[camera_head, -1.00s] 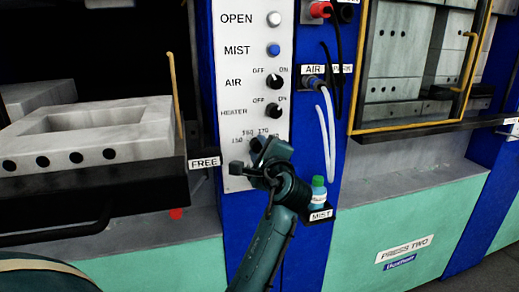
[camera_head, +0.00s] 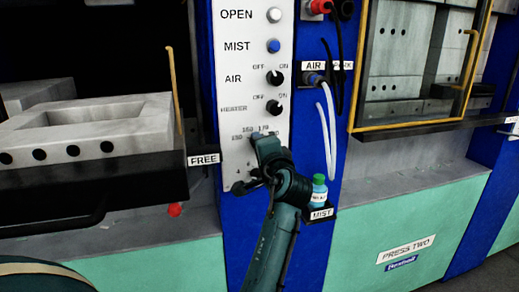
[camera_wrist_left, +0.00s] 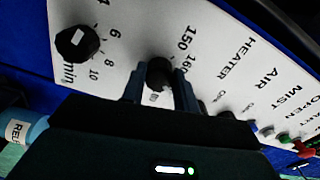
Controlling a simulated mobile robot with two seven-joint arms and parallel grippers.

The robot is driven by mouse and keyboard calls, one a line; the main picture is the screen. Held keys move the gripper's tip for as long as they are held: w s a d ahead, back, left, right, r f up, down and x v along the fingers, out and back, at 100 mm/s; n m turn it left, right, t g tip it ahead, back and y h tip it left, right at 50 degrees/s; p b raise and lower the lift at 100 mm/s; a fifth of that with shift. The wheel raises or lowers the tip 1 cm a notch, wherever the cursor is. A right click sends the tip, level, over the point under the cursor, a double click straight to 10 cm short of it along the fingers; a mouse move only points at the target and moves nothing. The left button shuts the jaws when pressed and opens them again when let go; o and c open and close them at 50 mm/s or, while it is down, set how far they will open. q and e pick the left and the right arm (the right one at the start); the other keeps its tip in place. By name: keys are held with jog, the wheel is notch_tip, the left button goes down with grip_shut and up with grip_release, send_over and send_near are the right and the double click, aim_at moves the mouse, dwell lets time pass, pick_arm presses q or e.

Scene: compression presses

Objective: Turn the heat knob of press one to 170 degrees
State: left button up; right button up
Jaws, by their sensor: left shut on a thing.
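The heat knob (camera_wrist_left: 159,72) is a black round knob on the white control panel (camera_head: 230,60) of the left press. Its printed scale of 150, 160 and 170 shows above my gripper in the head view. My left gripper (camera_wrist_left: 158,84) is shut on this knob, one finger on each side. In the head view the left gripper (camera_head: 264,150) lies against the lower panel and covers most or all of the knob. I cannot read where its pointer stands. My right gripper is not in view.
A black minutes knob (camera_wrist_left: 76,43) sits beside the heat knob. The heater switch (camera_head: 274,108) and air switch (camera_head: 275,77) are above. A green-capped bottle (camera_head: 319,188) stands close to the right of my wrist. The heavy mould (camera_head: 90,130) is at the left.

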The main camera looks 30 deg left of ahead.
pick_arm(q)
jog(key=shift+n, duration=0.4)
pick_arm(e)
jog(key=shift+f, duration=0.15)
pick_arm(q)
jog(key=o, duration=1)
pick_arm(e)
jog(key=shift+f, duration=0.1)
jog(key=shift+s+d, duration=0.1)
